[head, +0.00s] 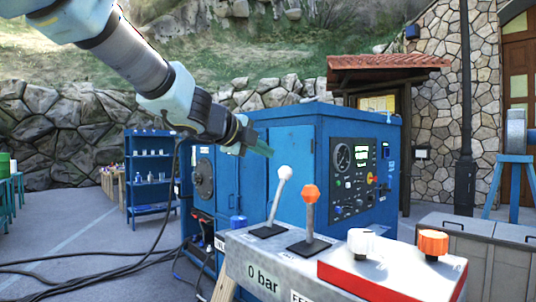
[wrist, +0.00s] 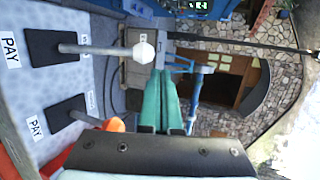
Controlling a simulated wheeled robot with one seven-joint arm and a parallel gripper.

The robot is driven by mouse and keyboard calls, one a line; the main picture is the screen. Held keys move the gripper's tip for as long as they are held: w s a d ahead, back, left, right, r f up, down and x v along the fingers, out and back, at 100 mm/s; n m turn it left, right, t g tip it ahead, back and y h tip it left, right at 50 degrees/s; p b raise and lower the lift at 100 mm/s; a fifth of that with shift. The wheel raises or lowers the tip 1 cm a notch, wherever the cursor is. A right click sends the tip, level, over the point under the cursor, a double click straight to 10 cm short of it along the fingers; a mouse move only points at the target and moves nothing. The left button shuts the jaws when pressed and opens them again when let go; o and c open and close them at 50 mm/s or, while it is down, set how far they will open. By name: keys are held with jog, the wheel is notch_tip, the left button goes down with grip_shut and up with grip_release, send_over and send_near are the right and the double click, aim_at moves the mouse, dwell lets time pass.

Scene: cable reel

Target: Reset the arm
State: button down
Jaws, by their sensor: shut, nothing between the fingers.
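My gripper (head: 262,148) is at the end of my arm, which reaches in from the upper left in the head view. Its green fingers are together and empty, in the air in front of the blue machine cabinet. In the wrist view the fingers (wrist: 165,98) point up the picture, with the white lever knob (wrist: 144,53) just beside their tips on the left. In the head view the white-knobbed lever (head: 284,173) and the orange-knobbed lever (head: 310,194) stand on the grey console, below and right of my gripper. The orange knob (wrist: 115,125) is partly hidden in the wrist view.
The console (head: 240,243) has a "0 bar" label and a red block (head: 390,275) with a white knob (head: 361,241) and an orange knob (head: 432,243). The blue cabinet (head: 285,140) with gauges stands behind. A blue shelf (head: 150,207) is left. Cables lie on the ground.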

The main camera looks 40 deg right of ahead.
jog(key=s+a+r, duration=0.1)
jog(key=a+r, duration=0.3)
jog(key=a, duration=0.2)
jog(key=w+a+f+n+t+y, duration=0.4)
jog(key=w+a+f+n, duration=0.5)
jog(key=w+a, duration=0.15)
jog(key=w+a+f+n+t+y, duration=0.3)
jog(key=w+a+f+n, duration=0.5)
jog(key=w+a, duration=0.3)
jog(key=s+a+f+n+g+y, duration=0.1)
jog(key=a+f+n+y, duration=0.3)
jog(key=a, duration=0.4)
jog(key=s+a+f+n+g+y, duration=0.1)
jog(key=a+f+n, duration=0.3)
jog(key=a+f, duration=0.3)
jog(key=s+a+f+n+g+y+b, duration=0.1)
jog(key=s+a+f+n+g, duration=0.4)
jog(key=s, duration=0.8)
jog(key=a+f+n, duration=0.3)
jog(key=a+f, duration=0.2)
jog(key=a, duration=0.1)
jog(key=shift+a+f+n+y, duration=0.3)
jog(key=shift+a+n+y, duration=0.05)
jog(key=shift+n+y, duration=0.05)
